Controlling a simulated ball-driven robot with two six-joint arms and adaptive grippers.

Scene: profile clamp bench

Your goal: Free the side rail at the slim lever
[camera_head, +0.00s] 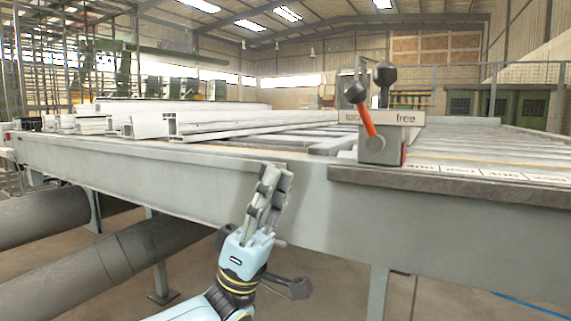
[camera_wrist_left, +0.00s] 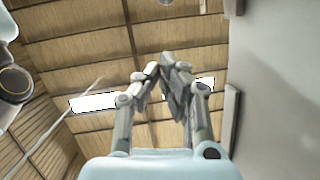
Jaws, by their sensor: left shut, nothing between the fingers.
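A clamp block (camera_head: 384,150) stands on the bench near its front edge. An orange lever (camera_head: 369,123) with a black knob rises from it, tilted left toward the "lock" end of the label plate (camera_head: 400,118); "free" is at the right end. A second black knob (camera_head: 384,73) stands more upright just behind; I cannot tell which lever is the slim one. My left gripper (camera_head: 278,177) is in front of the bench's front beam, below and left of the block, touching no lever. Its fingers are closed together and empty, also in the left wrist view (camera_wrist_left: 167,68). My right gripper is out of view.
The bench's grey front beam (camera_head: 130,165) runs across the picture behind my gripper. Pale profiles (camera_head: 215,122) lie on the bench to the left of the block. A dark ledge (camera_head: 450,187) with a labelled strip runs along the right front. Thick pipes (camera_head: 110,262) lie under the bench.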

